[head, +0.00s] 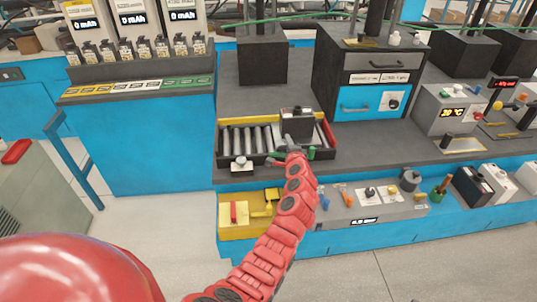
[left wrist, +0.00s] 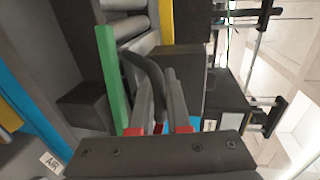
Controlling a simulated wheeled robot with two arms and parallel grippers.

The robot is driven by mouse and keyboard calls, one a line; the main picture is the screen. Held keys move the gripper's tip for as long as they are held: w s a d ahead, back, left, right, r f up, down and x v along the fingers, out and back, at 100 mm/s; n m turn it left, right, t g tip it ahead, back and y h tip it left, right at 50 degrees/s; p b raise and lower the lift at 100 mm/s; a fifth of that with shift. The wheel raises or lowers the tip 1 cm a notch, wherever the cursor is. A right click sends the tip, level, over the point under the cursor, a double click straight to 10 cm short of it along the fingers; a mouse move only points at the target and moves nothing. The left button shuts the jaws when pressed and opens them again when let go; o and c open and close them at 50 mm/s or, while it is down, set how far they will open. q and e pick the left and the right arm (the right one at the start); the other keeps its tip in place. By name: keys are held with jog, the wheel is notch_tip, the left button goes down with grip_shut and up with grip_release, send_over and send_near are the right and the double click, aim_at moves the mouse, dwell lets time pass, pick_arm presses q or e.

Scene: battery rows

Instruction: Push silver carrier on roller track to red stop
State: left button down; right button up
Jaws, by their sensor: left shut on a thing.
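The roller track (head: 262,139) is a dark tray with pale rollers, a yellow strip along its back and green pieces at its front edge. A block-shaped carrier (head: 296,116), dark grey rather than silver here, sits at the track's right end. It shows as a dark block in the left wrist view (left wrist: 190,70). The red stop (head: 328,135) is the red strip at the right end, close beside the carrier. My left gripper (head: 290,148) is at the carrier's front, its fingers shut on a dark curved part that looks like the carrier's handle. My right gripper is out of view.
A yellow tray (head: 246,227) is below the track. A dark drawer cabinet (head: 368,80) stands behind it to the right. A grey panel of small tools (head: 372,205) is at the lower right. Bare bench top lies right of the track.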

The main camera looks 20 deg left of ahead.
aim_at(301, 142)
pick_arm(q)
jog(key=w+d+b, duration=0.2)
jog(key=d, duration=0.1)
jog(key=shift+d+f, duration=0.2)
jog(key=shift+d+r, duration=0.15)
jog(key=c, duration=1.3)
grip_release()
jog(key=shift+o, duration=0.7)
jog(key=shift+w+d, duration=0.1)
jog(key=shift+w, duration=0.1)
jog(key=shift+s, duration=0.1)
